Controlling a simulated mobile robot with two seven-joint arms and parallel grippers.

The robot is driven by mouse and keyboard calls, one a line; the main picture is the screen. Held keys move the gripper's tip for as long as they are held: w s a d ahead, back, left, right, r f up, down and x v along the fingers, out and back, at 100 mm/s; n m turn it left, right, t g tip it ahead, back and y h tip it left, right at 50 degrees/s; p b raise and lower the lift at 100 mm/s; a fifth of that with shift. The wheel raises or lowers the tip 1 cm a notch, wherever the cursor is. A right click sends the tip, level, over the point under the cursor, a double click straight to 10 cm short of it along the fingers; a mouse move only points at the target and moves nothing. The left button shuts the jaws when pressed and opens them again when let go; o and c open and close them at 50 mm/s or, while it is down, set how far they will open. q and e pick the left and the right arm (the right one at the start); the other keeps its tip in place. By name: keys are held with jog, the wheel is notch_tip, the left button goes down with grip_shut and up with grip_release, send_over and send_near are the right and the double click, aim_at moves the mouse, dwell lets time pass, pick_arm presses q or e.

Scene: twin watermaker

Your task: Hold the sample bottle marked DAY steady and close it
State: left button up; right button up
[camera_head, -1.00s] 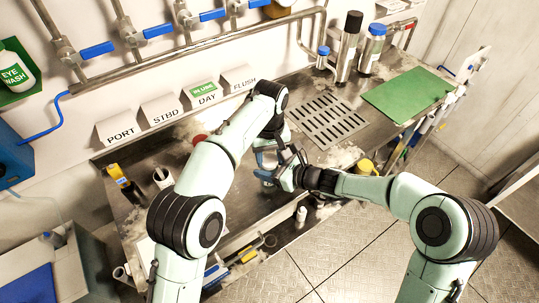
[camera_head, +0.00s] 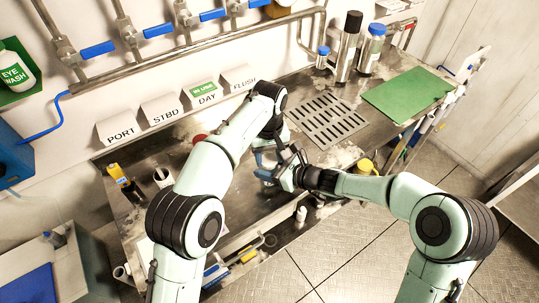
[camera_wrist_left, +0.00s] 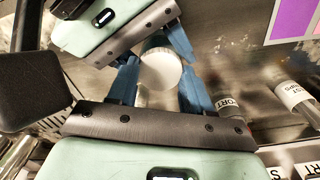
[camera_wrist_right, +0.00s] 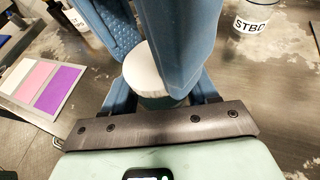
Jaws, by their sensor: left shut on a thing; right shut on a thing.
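The sample bottle (camera_wrist_left: 157,98) stands between the blue fingers of both grippers, with a round white cap (camera_wrist_left: 162,68) on its top. The cap also shows in the right wrist view (camera_wrist_right: 143,68), partly behind a blue finger. My left gripper (camera_head: 266,160) and my right gripper (camera_head: 284,174) meet at the bottle from different sides, both shut on it. Fingers hide much of its body, and its DAY marking is not visible. I cannot tell whether the cap is fully seated.
A chart with pink and purple patches (camera_wrist_right: 45,88) lies on the bench. A drain grating (camera_head: 328,118) and a green mat (camera_head: 407,94) are to the right.

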pick_arm(q)
jog(key=shift+a+f, duration=0.1)
jog(key=shift+f, duration=0.25)
pick_arm(e)
jog(key=shift+s+a+r, duration=0.1)
jog(key=shift+a+r, duration=0.15)
pick_arm(q)
jog(key=shift+s+r, duration=0.2)
jog(key=shift+r, duration=0.1)
jog(key=shift+d+r, duration=0.2)
jog(key=shift+d, duration=0.05)
